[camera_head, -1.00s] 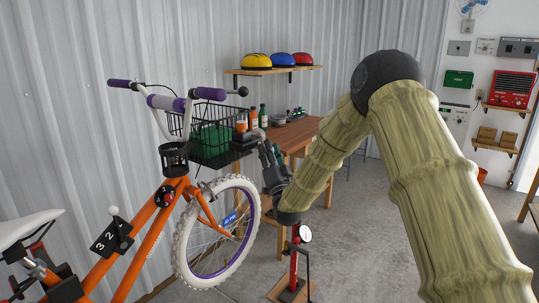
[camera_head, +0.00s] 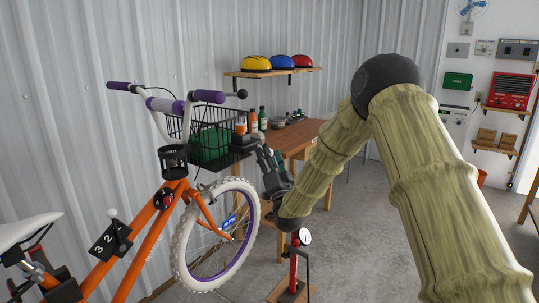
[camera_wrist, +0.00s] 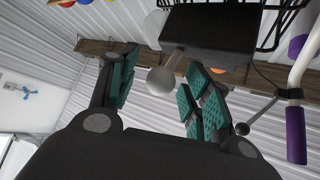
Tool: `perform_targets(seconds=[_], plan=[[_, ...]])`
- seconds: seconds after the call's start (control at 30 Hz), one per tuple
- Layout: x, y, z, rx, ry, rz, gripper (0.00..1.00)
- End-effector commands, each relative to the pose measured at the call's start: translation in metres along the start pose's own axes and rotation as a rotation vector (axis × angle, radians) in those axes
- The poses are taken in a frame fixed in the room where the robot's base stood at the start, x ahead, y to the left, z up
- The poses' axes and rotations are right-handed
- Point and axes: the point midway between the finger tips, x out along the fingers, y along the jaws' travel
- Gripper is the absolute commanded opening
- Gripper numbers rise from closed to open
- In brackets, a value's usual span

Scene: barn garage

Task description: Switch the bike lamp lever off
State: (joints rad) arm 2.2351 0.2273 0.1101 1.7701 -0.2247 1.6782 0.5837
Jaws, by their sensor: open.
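The bike lamp shows as a black box (camera_wrist: 212,28) at the top of the wrist view. Its lever is a short rod with a pale grey ball knob (camera_wrist: 160,80), pointing down towards my gripper in that view. My gripper (camera_wrist: 157,70) is open, with green-padded fingers on either side of the knob. I cannot tell whether either finger touches it. In the head view the lamp (camera_head: 243,139) sits at the front of the bike's basket, and my gripper (camera_head: 268,158) is just below and right of it. The lever is too small to make out there.
The orange bike (camera_head: 150,232) stands at left, its wire basket (camera_head: 190,125) beside the lamp. A wooden table (camera_head: 296,137) with bottles is behind my gripper. A red floor pump (camera_head: 294,265) stands below. Open floor lies to the right.

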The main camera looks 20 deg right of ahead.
Motion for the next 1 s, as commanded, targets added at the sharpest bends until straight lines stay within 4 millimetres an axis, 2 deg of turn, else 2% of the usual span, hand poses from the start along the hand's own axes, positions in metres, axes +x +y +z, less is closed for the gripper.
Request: perform_targets(seconds=[0.4,0.53,0.73,1.0], plan=[[-0.074,0.002,0.000,0.000,-0.003,0.005,0.49],[-0.092,0.002,0.000,0.000,-0.002,0.004,0.49],[-0.107,0.001,-0.001,0.000,0.000,0.002,0.49],[-0.109,0.001,-0.001,0.000,0.000,0.002,0.49]])
